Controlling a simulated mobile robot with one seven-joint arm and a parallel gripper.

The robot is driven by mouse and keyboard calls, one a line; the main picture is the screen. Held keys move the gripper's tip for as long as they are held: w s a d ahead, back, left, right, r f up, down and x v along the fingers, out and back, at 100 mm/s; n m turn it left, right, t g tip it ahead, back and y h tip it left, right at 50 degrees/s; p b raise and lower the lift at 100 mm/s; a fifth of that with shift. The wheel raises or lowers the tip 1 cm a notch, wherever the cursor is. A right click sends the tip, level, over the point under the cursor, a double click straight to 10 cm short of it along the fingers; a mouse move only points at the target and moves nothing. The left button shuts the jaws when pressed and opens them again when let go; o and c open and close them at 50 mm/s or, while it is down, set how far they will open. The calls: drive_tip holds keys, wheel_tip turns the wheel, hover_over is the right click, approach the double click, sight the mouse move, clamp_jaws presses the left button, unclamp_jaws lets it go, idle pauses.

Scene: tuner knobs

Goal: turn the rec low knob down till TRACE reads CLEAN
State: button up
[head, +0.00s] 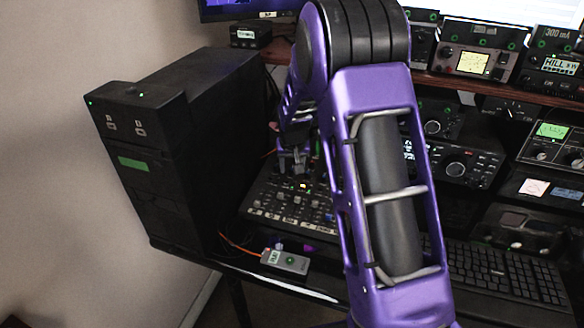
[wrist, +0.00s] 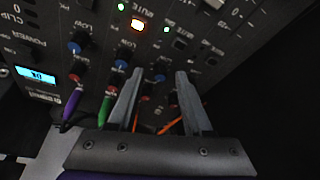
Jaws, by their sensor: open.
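A dark mixer panel (head: 258,213) with rows of small knobs lies beneath my gripper (head: 294,160) in the head view. In the wrist view my gripper (wrist: 159,76) is open, its two grey fingers apart over the panel. Dark knobs show between and just beyond the fingers, partly hidden by them. To the left are blue-topped knobs (wrist: 78,42), some beside LOW labels. I cannot tell which knob is rec low. A small cyan display (wrist: 37,75) at the left seems to read OK. No readout marked TRACE is legible.
Purple (wrist: 72,101), green (wrist: 106,104) and orange cables plug into the panel near my fingers. A black computer tower (head: 160,150) stands left of the mixer. A small grey box (head: 285,262) lies in front, a keyboard (head: 500,275) at right. Radios crowd the back right.

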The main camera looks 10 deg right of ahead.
drive_tip(key=shift+c, duration=0.2)
clamp_jaws()
drive_tip(key=shift+d+n, duration=0.1)
drive_tip(key=shift+n, duration=0.3)
drive_tip(key=n+y+p, duration=0.1)
drive_tip(key=n, duration=0.2)
drive_tip(key=shift+d+n, duration=0.1)
drive_tip(key=shift+n, duration=0.2)
drive_tip(key=shift+w+n+g+y+p, duration=0.1)
drive_tip(key=shift+n+g+y+p, duration=0.25)
drive_tip(key=shift+n, duration=0.75)
drive_tip(key=shift+n+g+y+p, duration=0.15)
drive_tip(key=shift+n+y+p, duration=0.25)
drive_tip(key=shift+n, duration=0.7)
drive_tip(key=shift+o, duration=0.2)
unclamp_jaws()
